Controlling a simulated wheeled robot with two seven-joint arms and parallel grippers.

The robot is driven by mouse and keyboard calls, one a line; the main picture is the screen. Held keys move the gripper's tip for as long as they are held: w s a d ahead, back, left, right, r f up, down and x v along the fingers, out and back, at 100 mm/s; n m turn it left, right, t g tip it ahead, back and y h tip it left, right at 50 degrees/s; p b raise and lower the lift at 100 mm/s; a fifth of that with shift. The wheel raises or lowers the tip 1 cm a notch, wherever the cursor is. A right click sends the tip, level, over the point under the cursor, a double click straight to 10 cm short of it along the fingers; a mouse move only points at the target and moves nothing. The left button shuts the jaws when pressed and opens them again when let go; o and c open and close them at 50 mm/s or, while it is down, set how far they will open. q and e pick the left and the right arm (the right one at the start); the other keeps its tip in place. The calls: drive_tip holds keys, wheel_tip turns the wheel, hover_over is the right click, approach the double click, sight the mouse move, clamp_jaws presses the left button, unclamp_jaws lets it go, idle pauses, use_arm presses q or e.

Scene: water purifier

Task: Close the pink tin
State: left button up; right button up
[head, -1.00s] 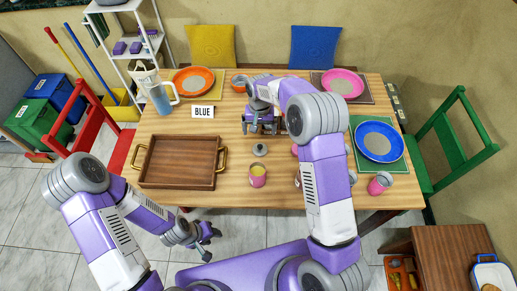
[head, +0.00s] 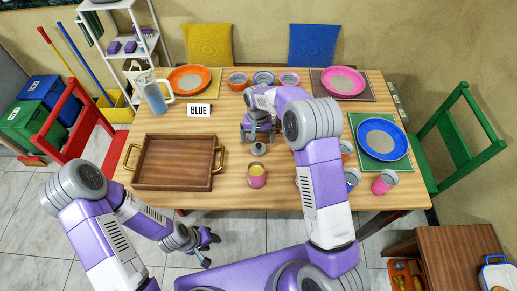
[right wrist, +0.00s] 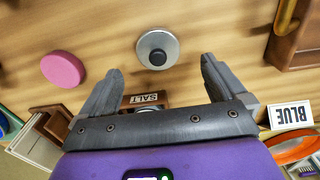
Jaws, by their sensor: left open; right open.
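My left gripper (head: 207,244) is open and empty before the table.
A wooden tray (head: 133,178) with brass handles is left of the tin. A pink disc (right wrist: 62,69) shows in the right wrist view. My right arm hides part of the table.

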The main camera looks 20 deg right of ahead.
sight(259, 145)
wheel_tip(259, 145, down, 5)
drive_tip(key=shift+s+d+f+b, duration=0.1)
drive_tip(key=shift+d+b, duration=0.05)
drive_tip(key=shift+b, duration=0.55)
drive_tip(key=c, duration=1.1)
wheel_tip(259, 145, up, 10)
drive_tip(key=shift+r+p, duration=0.1)
drive_tip(key=shift+p, duration=1.05)
